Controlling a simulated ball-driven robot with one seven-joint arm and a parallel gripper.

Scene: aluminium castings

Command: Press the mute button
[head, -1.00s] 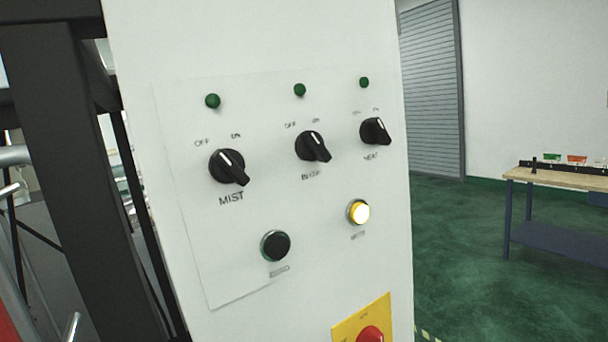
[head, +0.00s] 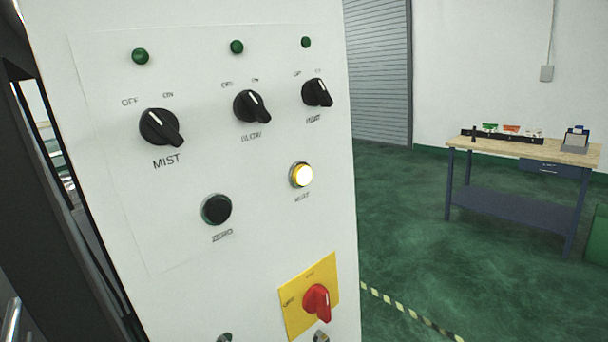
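Black knobs for MIST (head: 160,128), BLOW (head: 252,106) and HEAT (head: 317,92) sit above the buttons. A red switch (head: 317,302) on a yellow plate is below. A workbench (head: 520,150) stands far right. Green floor (head: 390,240) lies open between.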

